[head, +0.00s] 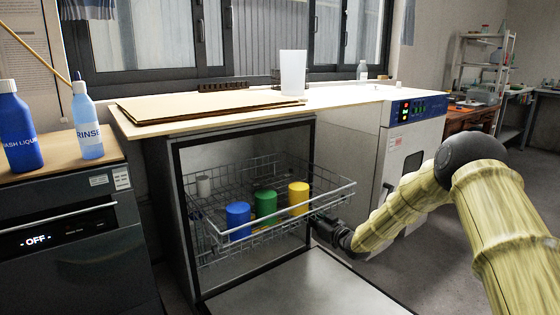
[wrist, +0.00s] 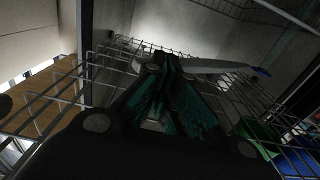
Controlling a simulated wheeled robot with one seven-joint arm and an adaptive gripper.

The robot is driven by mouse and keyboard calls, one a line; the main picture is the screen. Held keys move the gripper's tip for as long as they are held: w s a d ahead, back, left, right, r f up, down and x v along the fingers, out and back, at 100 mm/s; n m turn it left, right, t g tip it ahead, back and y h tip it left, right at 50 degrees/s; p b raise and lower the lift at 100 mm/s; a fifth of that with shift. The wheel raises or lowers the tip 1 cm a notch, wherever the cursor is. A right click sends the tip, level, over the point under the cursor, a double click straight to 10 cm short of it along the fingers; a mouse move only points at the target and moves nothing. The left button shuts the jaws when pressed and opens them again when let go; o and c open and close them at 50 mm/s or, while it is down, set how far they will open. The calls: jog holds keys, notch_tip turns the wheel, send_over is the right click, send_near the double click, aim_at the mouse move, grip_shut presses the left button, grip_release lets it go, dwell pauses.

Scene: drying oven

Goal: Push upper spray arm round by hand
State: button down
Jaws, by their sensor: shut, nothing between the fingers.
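The upper spray arm (wrist: 215,66) shows in the wrist view as a pale grey bar with a blue tip (wrist: 262,71). It runs rightward from behind my fingertips, and I do not make it out in the head view. My gripper (wrist: 165,62) is shut and empty, its dark teal fingers together. The fingertips overlap the bar in the picture; I cannot tell whether they touch it. In the head view my gripper is at the right side of the open washer chamber (head: 250,150), low beside the wire rack (head: 335,193), its fingertips hidden.
The rack holds a blue cup (head: 238,220), a green cup (head: 265,203) and a yellow cup (head: 298,197). The lowered door (head: 310,285) lies open in front. Rack wires surround my gripper in the wrist view.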

jog(key=p+v, duration=0.4)
jog(key=v, duration=0.5)
jog(key=shift+s+d+p, duration=0.15)
jog(key=shift+d+p, duration=0.2)
jog(key=shift+d, duration=0.1)
dwell(1.0)
